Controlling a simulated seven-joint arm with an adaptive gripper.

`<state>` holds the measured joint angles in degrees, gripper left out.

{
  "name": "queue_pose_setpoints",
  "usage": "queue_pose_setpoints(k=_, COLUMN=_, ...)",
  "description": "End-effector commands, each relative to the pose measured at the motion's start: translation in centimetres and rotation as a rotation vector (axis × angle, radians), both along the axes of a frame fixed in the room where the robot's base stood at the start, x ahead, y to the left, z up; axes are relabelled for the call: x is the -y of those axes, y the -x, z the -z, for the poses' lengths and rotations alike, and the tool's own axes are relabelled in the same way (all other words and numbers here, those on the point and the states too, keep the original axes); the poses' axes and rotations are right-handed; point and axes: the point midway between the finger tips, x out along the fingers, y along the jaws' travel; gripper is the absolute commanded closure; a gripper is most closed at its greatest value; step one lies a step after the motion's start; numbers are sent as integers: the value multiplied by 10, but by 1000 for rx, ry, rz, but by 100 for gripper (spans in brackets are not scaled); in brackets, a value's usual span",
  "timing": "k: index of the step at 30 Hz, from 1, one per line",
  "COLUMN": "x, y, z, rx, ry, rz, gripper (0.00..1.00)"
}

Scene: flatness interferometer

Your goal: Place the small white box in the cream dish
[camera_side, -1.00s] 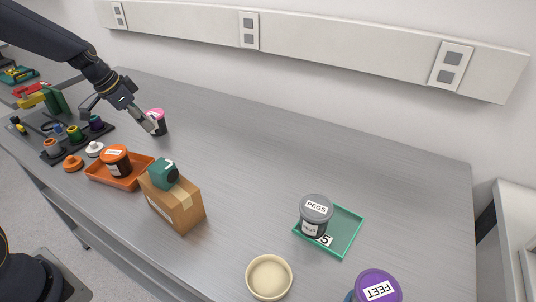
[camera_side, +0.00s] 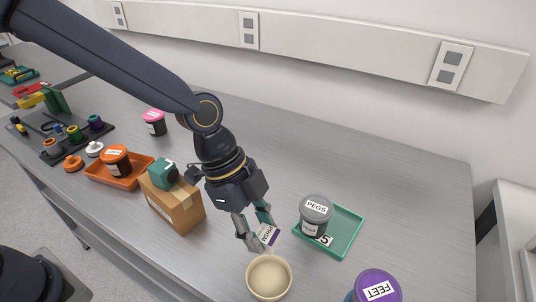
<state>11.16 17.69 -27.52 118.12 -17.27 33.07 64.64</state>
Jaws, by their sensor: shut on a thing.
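The cream dish (camera_side: 268,279) is a round, shallow bowl at the front of the bench, and it looks empty. My gripper (camera_side: 262,239) points down just above the dish's far rim. It is shut on a small white box (camera_side: 268,235) with a dark purple band and printed lettering. The box is tilted between the fingers. I cannot tell whether it touches the rim.
A green tray (camera_side: 347,232) with the PEGS jar (camera_side: 315,214) stands close to the right. The purple-lidded FEET jar (camera_side: 377,287) is at front right. A cardboard box (camera_side: 177,207) with a teal item on top stands left. An orange tray (camera_side: 104,176) lies farther left.

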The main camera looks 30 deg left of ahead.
Motion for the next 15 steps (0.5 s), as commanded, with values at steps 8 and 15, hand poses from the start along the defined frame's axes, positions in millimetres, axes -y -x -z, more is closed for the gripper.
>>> queue_pose_setpoints(k=8, x=12, y=11, z=9, rx=1, ry=1, rz=41, gripper=87)
queue_pose_setpoints(k=15, x=12, y=12, z=38, rx=-2, ry=0, rz=41, gripper=87)
